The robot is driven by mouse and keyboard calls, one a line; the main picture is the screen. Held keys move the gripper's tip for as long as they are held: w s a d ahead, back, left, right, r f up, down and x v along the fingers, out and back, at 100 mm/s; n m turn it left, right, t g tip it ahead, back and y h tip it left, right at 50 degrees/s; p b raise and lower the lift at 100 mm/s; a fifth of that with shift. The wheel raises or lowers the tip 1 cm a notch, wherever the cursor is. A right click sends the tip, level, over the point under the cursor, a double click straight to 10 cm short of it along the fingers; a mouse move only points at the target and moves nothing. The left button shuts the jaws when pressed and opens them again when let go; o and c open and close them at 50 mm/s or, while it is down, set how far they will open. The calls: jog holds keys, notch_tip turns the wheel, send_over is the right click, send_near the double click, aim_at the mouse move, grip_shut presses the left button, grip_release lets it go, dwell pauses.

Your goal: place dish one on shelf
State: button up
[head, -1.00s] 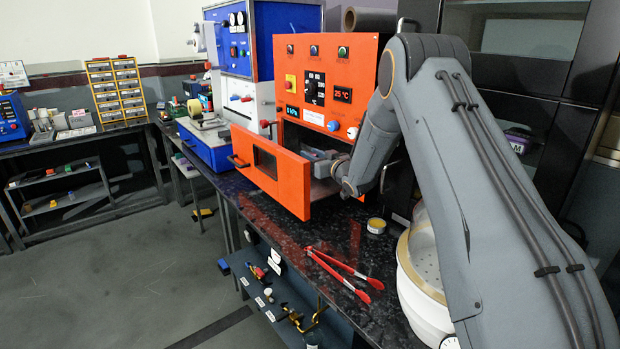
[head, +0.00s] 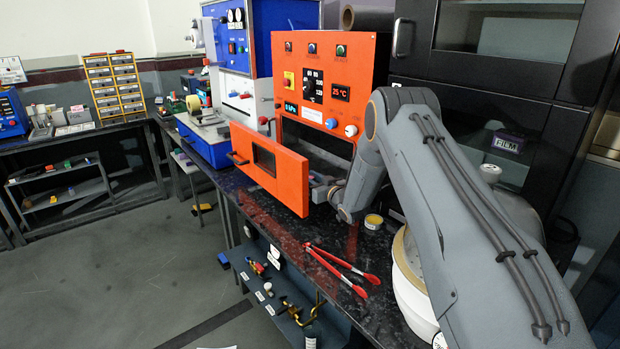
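An orange oven (head: 345,80) stands on the dark bench with its orange door (head: 268,170) swung open toward the front left. The dark oven opening shows behind the door. My gripper (head: 320,190) is just outside the opening, low at the door's right edge; its fingers are small and partly hidden, so I cannot tell whether it is open or holds anything. A small round dish with a yellow top (head: 373,221) sits on the bench just right of my wrist, apart from it. I see no label on it and cannot tell whether it is dish one. No shelf inside the oven is clearly visible.
Red-handled tongs (head: 340,268) lie on the bench (head: 275,222) in front of the oven. A white round vessel (head: 408,290) stands at right, partly behind my arm. A lower blue shelf (head: 262,305) holds small items. A dark cabinet (head: 480,100) stands behind.

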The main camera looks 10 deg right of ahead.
jog(key=shift+f, duration=0.15)
jog(key=o, duration=1)
jog(key=shift+o, duration=0.2)
jog(key=shift+s+d+r, duration=0.15)
jog(key=shift+s+r, duration=0.05)
jog(key=b+v, duration=0.2)
jog(key=v, duration=0.9)
jog(key=shift+s, duration=0.25)
jog(key=shift+d, duration=0.1)
